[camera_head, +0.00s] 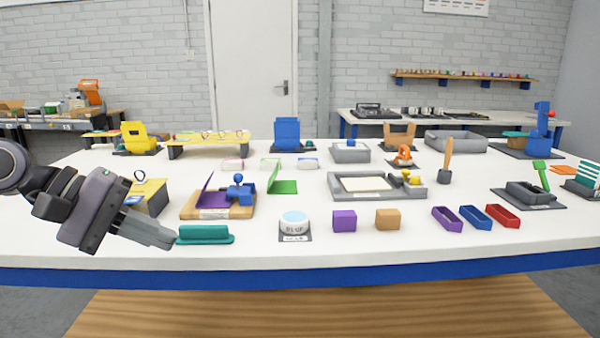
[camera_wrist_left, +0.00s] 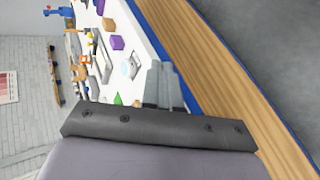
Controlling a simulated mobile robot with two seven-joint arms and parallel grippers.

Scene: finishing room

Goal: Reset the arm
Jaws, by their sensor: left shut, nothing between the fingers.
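My left gripper (camera_head: 160,236) comes in from the left in the head view, above the front left part of the white table. Its fingers are shut with nothing between them. The fingertips end close to a teal block-like piece (camera_head: 205,236); I cannot tell whether they touch it. In the left wrist view the shut fingers (camera_wrist_left: 165,85) point over the table's front edge. My right gripper is not in view.
The table (camera_head: 270,255) holds a round white button (camera_head: 295,222), a purple cube (camera_head: 344,220), an orange cube (camera_head: 388,219), a grey frame tray (camera_head: 335,190), and purple, blue and red bins (camera_head: 503,215).

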